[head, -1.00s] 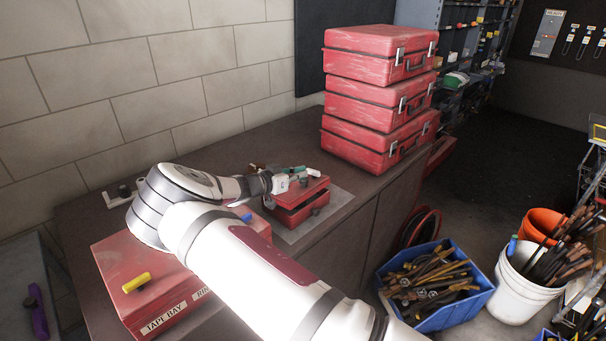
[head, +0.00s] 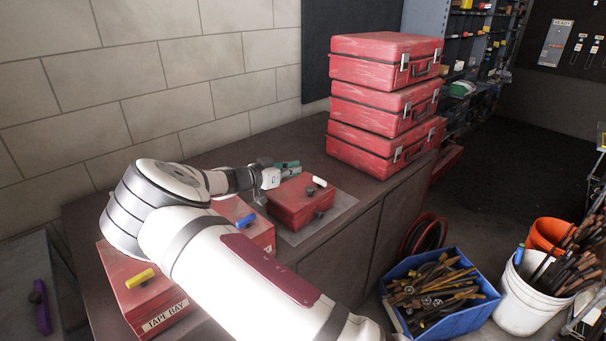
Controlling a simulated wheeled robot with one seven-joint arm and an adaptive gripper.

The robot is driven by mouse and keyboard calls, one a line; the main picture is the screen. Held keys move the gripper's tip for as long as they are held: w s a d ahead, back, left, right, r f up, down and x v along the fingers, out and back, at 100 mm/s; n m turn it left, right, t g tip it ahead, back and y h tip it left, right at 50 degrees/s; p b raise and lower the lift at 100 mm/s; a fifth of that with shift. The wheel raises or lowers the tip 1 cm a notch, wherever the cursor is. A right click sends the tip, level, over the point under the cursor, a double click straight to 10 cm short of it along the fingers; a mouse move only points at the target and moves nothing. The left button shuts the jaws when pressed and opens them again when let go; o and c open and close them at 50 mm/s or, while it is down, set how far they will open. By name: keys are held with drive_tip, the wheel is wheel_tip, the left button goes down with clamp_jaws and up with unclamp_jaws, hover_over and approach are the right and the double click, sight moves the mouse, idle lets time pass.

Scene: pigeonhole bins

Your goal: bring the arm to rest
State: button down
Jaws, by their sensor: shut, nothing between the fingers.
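My gripper (head: 286,172) is at the end of my white arm, above the counter and close to the back left edge of a small red box (head: 298,205). Its fingers are shut with nothing between them. The small red box has a dark knob on its front and stands on a grey mat (head: 338,207). A white piece (head: 320,182) lies on top of it. My forearm crosses the lower middle of the view and hides part of the counter and of the red bins behind it.
A red bin labelled TAPE BAY (head: 125,290) carries a yellow handle (head: 140,278); a blue handle (head: 246,221) shows beside my arm. Stacked red cases (head: 375,105) stand at the back right. A blue crate of tools (head: 470,318) and a white bucket (head: 520,300) stand on the floor.

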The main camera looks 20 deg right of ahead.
drive_tip(key=v, duration=0.5)
drive_tip(key=s+d+r+n+g+y, duration=0.1)
drive_tip(key=s+d+r+g+y, duration=0.2)
drive_tip(key=s, duration=0.5)
drive_tip(key=s+d+r+g+y, duration=0.2)
drive_tip(key=s+d+r+y, duration=0.15)
drive_tip(key=s, duration=0.45)
drive_tip(key=s+a+r+n+t+y, duration=0.1)
drive_tip(key=s+a+r+n+y, duration=0.1)
drive_tip(key=s, duration=0.7)
drive_tip(key=s+a+r+n+t+y, duration=0.2)
drive_tip(key=s+a+r+n+y, duration=0.1)
drive_tip(key=s, duration=0.6)
drive_tip(key=s+a+r+n+t+y, duration=0.2)
drive_tip(key=s+a+r+n, duration=0.2)
drive_tip(key=s, duration=0.6)
wheel_tip(320, 180, up, 3)
drive_tip(key=shift+a+f+n, duration=0.1)
drive_tip(key=shift+a+n, duration=0.15)
drive_tip(key=shift+n, duration=0.85)
